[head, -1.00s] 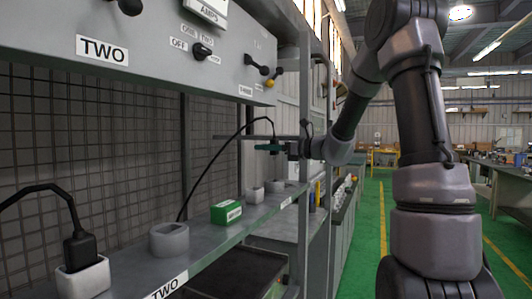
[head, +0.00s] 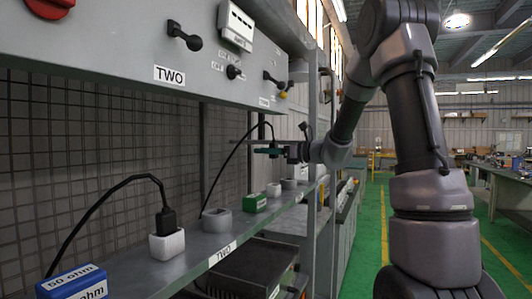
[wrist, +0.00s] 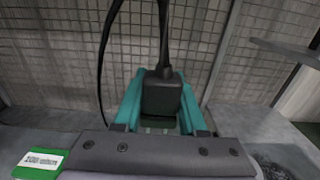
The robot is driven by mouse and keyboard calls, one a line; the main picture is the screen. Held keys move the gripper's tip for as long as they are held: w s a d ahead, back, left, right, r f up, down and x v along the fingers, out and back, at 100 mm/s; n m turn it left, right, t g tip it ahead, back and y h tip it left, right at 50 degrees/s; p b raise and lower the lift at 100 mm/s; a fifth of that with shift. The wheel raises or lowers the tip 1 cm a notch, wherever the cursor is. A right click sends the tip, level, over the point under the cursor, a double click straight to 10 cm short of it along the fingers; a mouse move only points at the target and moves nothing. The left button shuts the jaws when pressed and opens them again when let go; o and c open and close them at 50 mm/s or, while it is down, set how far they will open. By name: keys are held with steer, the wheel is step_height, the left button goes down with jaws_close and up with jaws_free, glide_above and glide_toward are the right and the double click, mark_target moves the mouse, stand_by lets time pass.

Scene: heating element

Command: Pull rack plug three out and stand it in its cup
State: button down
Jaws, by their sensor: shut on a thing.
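My gripper (head: 268,150) is shut on a black plug (wrist: 163,95), which sits between its teal fingers in the wrist view. The plug's black cord (head: 233,146) arches up from behind the shelf and down to the gripper. The gripper is in the air above the far part of the shelf, apart from it. Below stand a small white cup (head: 273,190) and a grey cup (head: 289,184) beyond it. I cannot tell which is the plug's own cup. No label reading three is legible.
On the shelf (head: 190,268), nearer me, stand a green box (head: 255,204), an empty-looking grey cup (head: 216,220), a white cup (head: 167,245) with another black plug (head: 166,219), and a blue 50 ohm box (head: 72,283). A panel (head: 130,58) overhangs the shelf; a post stands right.

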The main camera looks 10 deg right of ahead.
steer(key=shift+f, duration=0.15)
steer(key=shift+f, duration=2.8)
steer(key=shift+f, duration=2.2)
steer(key=shift+c, duration=1.9)
jaws_free()
steer(key=shift+f, duration=0.1)
steer(key=v, duration=1)
steer(key=shift+s+d, duration=0.25)
steer(key=shift+d, duration=0.05)
